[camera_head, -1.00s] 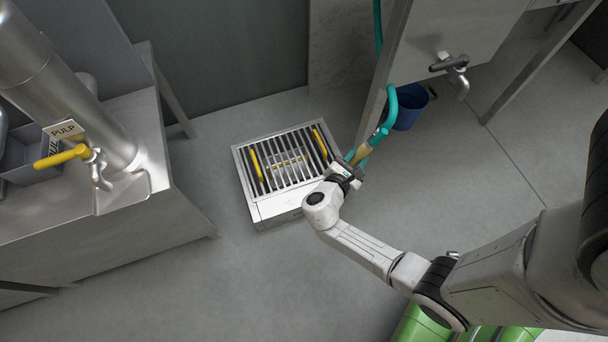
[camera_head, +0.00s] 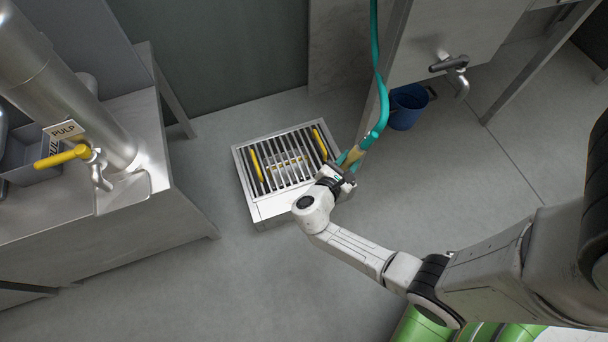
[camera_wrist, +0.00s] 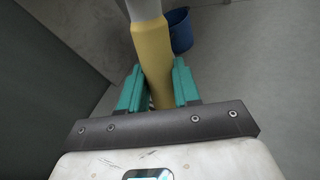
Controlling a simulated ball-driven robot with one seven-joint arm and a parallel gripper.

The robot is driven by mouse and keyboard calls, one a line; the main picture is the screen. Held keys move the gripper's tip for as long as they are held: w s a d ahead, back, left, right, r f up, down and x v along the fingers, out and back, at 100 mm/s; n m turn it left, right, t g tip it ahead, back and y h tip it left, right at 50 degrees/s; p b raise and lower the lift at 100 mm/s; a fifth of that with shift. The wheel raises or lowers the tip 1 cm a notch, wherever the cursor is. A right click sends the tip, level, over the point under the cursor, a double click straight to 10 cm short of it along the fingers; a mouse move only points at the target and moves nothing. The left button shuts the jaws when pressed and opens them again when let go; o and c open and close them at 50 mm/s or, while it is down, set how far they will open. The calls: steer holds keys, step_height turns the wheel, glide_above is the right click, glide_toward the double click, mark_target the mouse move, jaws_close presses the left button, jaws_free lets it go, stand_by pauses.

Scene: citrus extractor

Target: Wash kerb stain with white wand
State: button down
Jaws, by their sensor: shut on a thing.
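My gripper (camera_head: 343,174) is at the right edge of the slatted steel grate, at the end of my white arm. In the wrist view its two teal fingers (camera_wrist: 156,88) are shut on the yellow grip of a wand (camera_wrist: 151,52). A pale white section rises above the grip to the top edge. In the head view the tan grip (camera_head: 352,156) shows beside the fingers, with a teal hose (camera_head: 378,115) running up from it. The wand's far end is hidden. The steel kerb (camera_head: 275,208) frames the grate; I cannot make out a stain on it.
Two yellow bars (camera_head: 255,165) lie on the grate (camera_head: 285,160). A steel bench with a yellow-handled PULP valve (camera_head: 65,156) is at left. Grey floor is open in front.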

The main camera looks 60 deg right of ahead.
steer(key=shift+w, duration=0.1)
stand_by(0.3)
steer(key=shift+w+d+b, duration=0.25)
steer(key=shift+w+d, duration=0.25)
steer(key=shift+w, duration=0.2)
steer(key=shift+w+d+b, duration=0.25)
steer(key=shift+w+d, duration=0.2)
steer(key=shift+w, duration=0.2)
steer(key=shift+w+a, duration=0.7)
steer(key=shift+a, duration=0.35)
steer(key=shift+s+a, duration=0.1)
steer(key=shift+s, duration=0.05)
steer(key=shift+s+a+p, duration=0.45)
steer(key=shift+s, duration=0.2)
steer(key=shift+s+a+p, duration=0.4)
steer(key=shift+s, duration=0.25)
steer(key=shift+w+a, duration=0.1)
steer(key=shift+w+a, duration=0.65)
steer(key=shift+a, duration=0.35)
